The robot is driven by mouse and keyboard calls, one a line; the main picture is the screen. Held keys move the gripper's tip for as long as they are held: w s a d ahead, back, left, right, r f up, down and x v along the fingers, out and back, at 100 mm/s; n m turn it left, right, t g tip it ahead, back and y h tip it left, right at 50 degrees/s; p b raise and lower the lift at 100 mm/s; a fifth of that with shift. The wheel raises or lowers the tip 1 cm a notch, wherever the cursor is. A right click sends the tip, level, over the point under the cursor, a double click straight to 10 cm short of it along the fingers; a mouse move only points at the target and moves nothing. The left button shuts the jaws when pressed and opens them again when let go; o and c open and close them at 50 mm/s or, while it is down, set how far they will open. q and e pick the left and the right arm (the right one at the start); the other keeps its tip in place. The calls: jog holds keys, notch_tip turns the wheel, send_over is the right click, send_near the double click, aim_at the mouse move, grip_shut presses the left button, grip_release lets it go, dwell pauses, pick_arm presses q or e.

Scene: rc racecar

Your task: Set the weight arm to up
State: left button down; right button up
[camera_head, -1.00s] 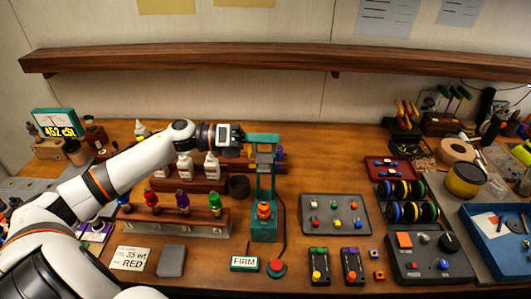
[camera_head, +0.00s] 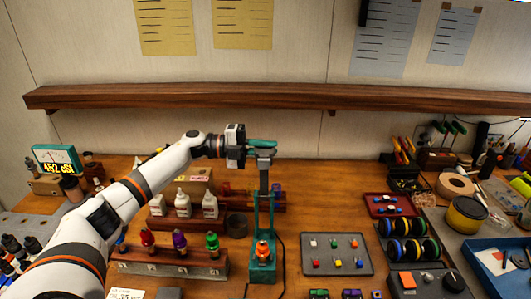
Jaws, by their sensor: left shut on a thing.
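A teal press stand (camera_head: 257,215) stands on the bench in the middle of the head view. An orange-topped piece (camera_head: 263,250) sits at its base. A grey post rises from the stand, with the teal weight arm (camera_head: 264,146) at its top, high above the base. My left gripper (camera_head: 246,149) reaches in from the left and is shut on the weight arm at the post's top. The fingers' exact contact is partly hidden. My right gripper is not in view.
White bottles (camera_head: 183,204) and a wooden rack of coloured plugs (camera_head: 170,262) stand left of the stand. A button tray (camera_head: 336,254) lies to the right. A wooden shelf (camera_head: 290,97) runs along the wall above the arm.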

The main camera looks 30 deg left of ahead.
pick_arm(q)
jog(key=shift+w+a+f+n+b, duration=0.15)
jog(key=shift+w+a+f+n, duration=0.2)
jog(key=shift+w+n, duration=0.2)
jog(key=shift+w+a+f+n+b, duration=0.2)
jog(key=shift+w+a+n, duration=0.1)
jog(key=shift+w+n, duration=0.25)
jog(key=shift+s, duration=0.1)
jog(key=c, duration=1.5)
grip_release()
jog(key=shift+f, duration=0.1)
jog(key=shift+a, duration=0.1)
jog(key=b+v, duration=0.5)
jog(key=v, duration=0.7)
jog(key=shift+b, duration=0.3)
